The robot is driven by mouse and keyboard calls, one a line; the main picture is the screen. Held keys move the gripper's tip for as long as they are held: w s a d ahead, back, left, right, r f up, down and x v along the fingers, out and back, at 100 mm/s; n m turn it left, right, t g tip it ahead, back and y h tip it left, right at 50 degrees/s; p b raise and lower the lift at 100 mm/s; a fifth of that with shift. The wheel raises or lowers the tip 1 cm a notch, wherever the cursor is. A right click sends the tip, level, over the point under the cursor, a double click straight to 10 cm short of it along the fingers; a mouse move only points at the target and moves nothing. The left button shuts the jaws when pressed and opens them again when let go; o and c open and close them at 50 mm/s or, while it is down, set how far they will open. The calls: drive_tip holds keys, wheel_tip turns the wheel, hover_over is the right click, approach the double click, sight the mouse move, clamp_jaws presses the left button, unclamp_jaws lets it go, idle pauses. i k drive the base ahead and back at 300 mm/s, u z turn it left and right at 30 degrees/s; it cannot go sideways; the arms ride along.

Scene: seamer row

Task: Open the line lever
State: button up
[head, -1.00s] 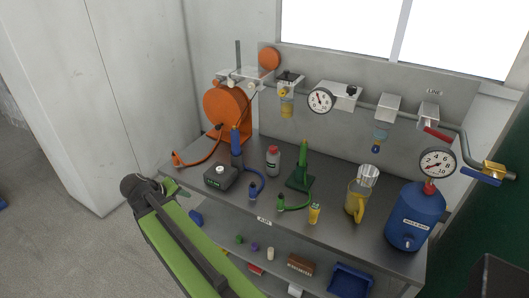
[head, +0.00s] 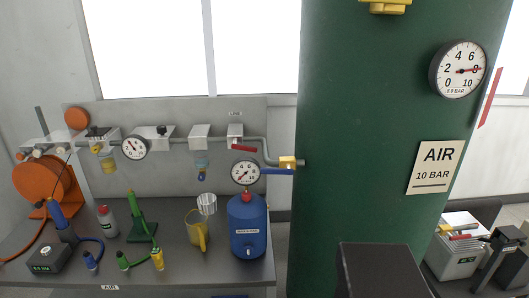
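A small label, read as LINE in the earlier frame, sits above a grey valve block (head: 235,130) on the back panel. A short red lever (head: 244,148) sticks out under that block, pointing right and slightly down. A blue lever (head: 278,171) lies level at a yellow brass valve (head: 288,162) at the pipe's right end, against the green tank. The labels do not show for certain which lever is the line lever.
A big green air tank (head: 350,130) with a gauge (head: 459,69) fills the middle right. A dark box shape (head: 380,270) stands in the foreground.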

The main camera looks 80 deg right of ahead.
sight(234, 145)
drive_tip(key=z, duration=0.45)
drive_tip(key=i, duration=0.9)
drive_tip(key=u, duration=1.3)
drive_tip(key=i, duration=0.65)
drive_tip(key=u, duration=0.1)
drive_tip(key=k, duration=0.6)
drive_tip(key=z, duration=0.05)
